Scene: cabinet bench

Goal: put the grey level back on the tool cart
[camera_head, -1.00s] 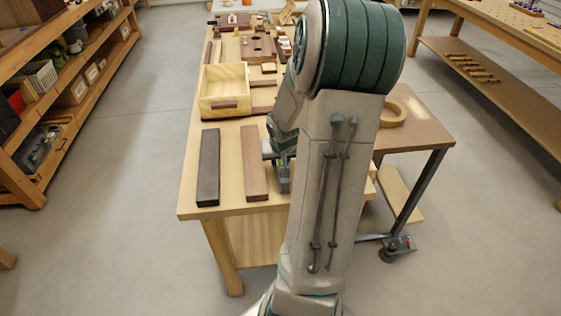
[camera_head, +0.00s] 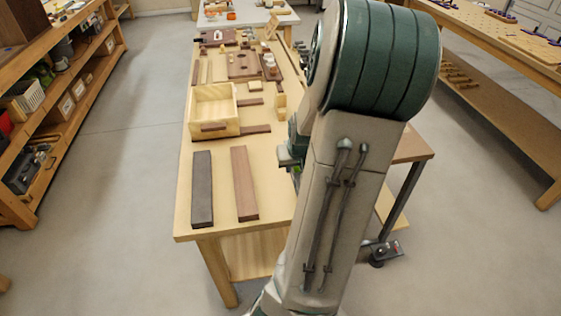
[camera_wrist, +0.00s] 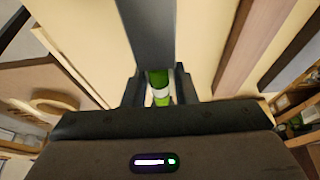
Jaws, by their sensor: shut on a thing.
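The grey level (camera_wrist: 146,30) is a long, flat grey bar with a green vial (camera_wrist: 158,80) in the wrist view. My gripper (camera_wrist: 157,92) is shut on it around the vial, and the bar runs away from the fingers over the pale bench. Whether the level touches the bench is not clear. In the head view my arm hides the fingers and most of the level. The tool cart (camera_head: 412,147) has a brown top and stands right of the bench, partly behind my arm. Its top also shows at left in the wrist view (camera_wrist: 30,85).
On the bench (camera_head: 216,226) lie a dark strip (camera_head: 202,188) and a brown strip (camera_head: 244,184). An open wooden box (camera_head: 214,112) stands behind them. A wooden ring (camera_wrist: 52,103) lies on the cart top. Shelves (camera_head: 70,110) stand at left, with clear floor between.

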